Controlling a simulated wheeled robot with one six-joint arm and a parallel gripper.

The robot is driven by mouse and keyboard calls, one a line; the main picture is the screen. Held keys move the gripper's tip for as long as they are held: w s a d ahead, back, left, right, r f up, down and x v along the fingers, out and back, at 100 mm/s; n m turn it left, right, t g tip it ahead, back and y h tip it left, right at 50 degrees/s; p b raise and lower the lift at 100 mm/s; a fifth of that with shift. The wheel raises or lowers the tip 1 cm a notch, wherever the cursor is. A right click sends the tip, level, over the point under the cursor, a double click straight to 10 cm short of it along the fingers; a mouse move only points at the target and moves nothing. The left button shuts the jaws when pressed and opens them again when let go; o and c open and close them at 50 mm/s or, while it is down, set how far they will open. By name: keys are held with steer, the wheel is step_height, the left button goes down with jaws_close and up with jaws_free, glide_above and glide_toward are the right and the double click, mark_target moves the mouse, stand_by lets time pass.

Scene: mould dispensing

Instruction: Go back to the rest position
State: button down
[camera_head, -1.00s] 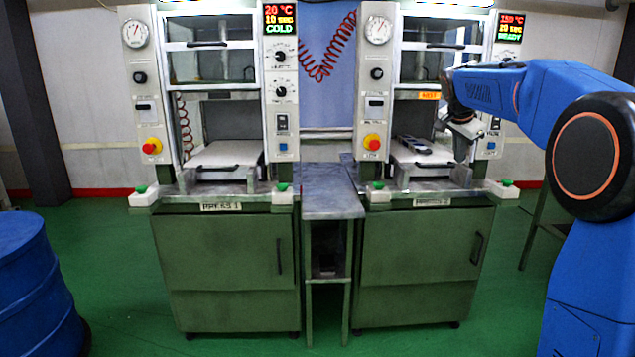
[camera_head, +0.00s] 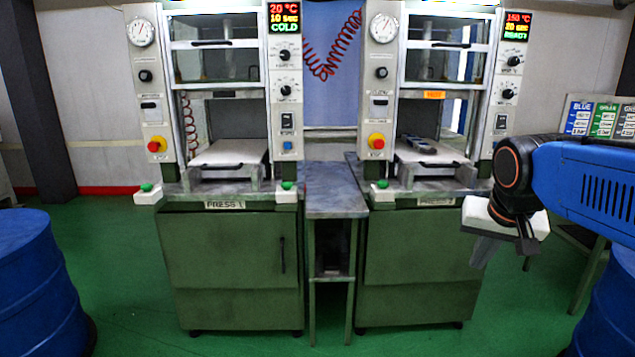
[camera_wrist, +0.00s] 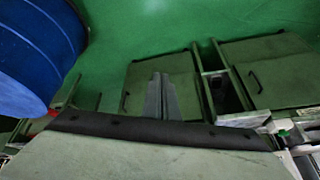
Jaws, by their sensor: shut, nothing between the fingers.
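My gripper (camera_head: 479,255) hangs in front of the right side of PRESS 2 (camera_head: 437,150), pointing down and clear of it. Its fingers are together and hold nothing. In the wrist view the closed gripper (camera_wrist: 160,95) shows as a narrow grey pair of fingers over the green floor and cabinets. A dark mould (camera_head: 418,143) lies on the lower platen of PRESS 2, apart from my gripper.
PRESS 1 (camera_head: 228,160) stands at left, empty, its display reading COLD. A grey side table (camera_head: 333,195) stands between the presses. Blue drums stand at far left (camera_head: 40,280) and far right (camera_head: 608,310). A sign with colour labels (camera_head: 603,116) is at right. Green floor lies in front.

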steer(key=s+a+f+n+y, duration=0.1)
steer(key=s+a+f+n, duration=0.2)
steer(key=s+f, duration=0.9)
steer(key=s+n, duration=0.1)
steer(key=s, duration=0.2)
steer(key=shift+a+f, duration=0.2)
steer(key=shift+f, duration=0.05)
steer(key=shift+s, duration=0.1)
